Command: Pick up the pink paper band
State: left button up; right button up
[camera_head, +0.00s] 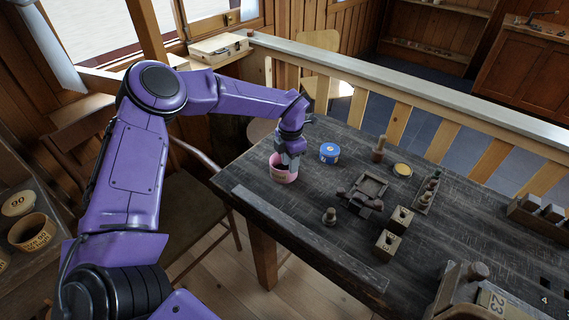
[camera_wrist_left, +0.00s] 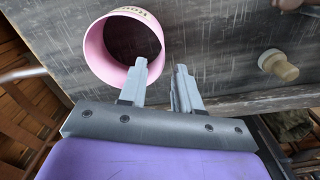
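The pink paper band (camera_head: 285,178) is an open ring with a pale printed label, near the left end of the dark table (camera_head: 310,215). In the left wrist view the band (camera_wrist_left: 93,45) shows its hollow middle. My left gripper (camera_wrist_left: 160,66) is open, with one finger overlapping the band's near rim and the other just outside it. The band's edge appears to lie toward the gap, but I cannot tell whether the fingers touch it. In the head view the left gripper (camera_head: 290,162) reaches down at the band and hides part of it. My right gripper is not in view.
A blue round tin (camera_head: 330,153) stands just right of the band. A pale railing (camera_head: 400,87) runs behind the table.

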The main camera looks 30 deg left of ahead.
aim_at(290, 181)
pick_arm(q)
jog(key=f+p, duration=0.1)
jog(key=f, duration=0.1)
jog(key=f+p, duration=0.1)
jog(key=f, duration=0.2)
jog(key=shift+w+d+f+p, duration=0.1)
jog(key=shift+w+f+p, duration=0.1)
jog(key=shift+p, duration=0.1)
jog(key=shift+f, duration=0.3)
grip_shut()
